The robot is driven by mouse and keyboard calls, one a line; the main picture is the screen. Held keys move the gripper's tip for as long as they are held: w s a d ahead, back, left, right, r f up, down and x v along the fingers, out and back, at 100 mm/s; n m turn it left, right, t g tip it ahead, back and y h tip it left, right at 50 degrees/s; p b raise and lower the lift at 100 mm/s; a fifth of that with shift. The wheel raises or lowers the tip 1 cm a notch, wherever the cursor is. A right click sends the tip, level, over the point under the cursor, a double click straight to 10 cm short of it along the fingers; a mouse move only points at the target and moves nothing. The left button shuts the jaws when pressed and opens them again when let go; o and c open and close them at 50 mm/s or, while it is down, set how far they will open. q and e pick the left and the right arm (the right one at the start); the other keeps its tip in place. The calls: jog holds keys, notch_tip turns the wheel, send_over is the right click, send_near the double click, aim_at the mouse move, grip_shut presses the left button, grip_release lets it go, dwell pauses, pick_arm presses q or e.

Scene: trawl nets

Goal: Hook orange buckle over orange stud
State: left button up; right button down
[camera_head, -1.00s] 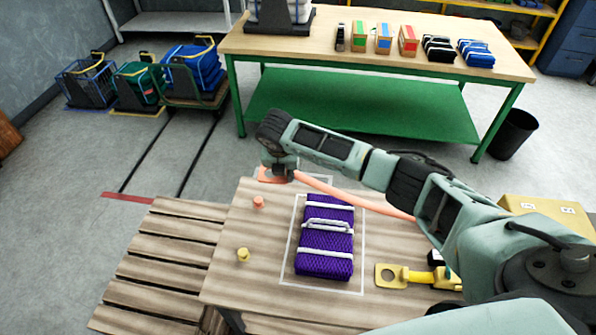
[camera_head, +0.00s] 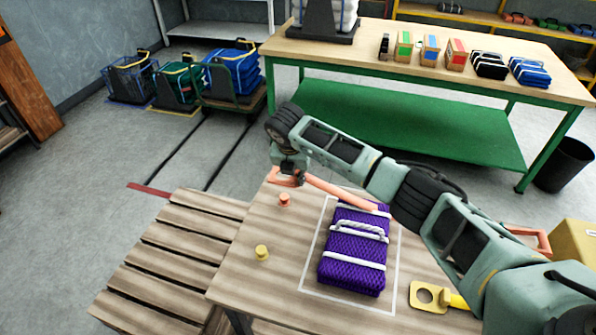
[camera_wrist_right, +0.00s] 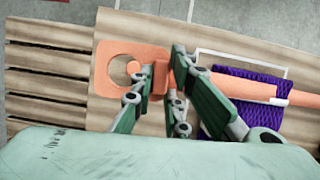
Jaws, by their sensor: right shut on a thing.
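The orange buckle (camera_head: 287,180) is a flat plate with a large round hole. My right gripper (camera_head: 290,172) is shut on it and holds it above the table's far left corner. The wrist view shows the buckle (camera_wrist_right: 104,68) between my fingers (camera_wrist_right: 163,78). An orange strap (camera_head: 340,192) runs from it across the far end of a purple net bundle (camera_head: 352,250). The orange stud (camera_head: 284,200) stands upright, appearing just below the buckle in the head view. In the wrist view, the stud (camera_wrist_right: 133,67) shows inside the hole's right side. Contact cannot be told.
A yellow stud (camera_head: 262,253) stands nearer on the same wooden table (camera_head: 245,285). A yellow buckle (camera_head: 428,296) lies right of the bundle. A slatted pallet (camera_head: 165,260) adjoins the table's left side. A green-legged workbench (camera_head: 350,52) stands behind.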

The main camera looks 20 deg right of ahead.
aim_at(297, 184)
notch_tip(297, 184, down, 7)
jog(key=b, duration=0.6)
jog(key=shift+r, duration=0.1)
jog(key=shift+f+b, duration=1.05)
jog(key=shift+f, duration=1.5)
jog(key=c, duration=1.7)
grip_release()
jog(key=shift+o, duration=0.3)
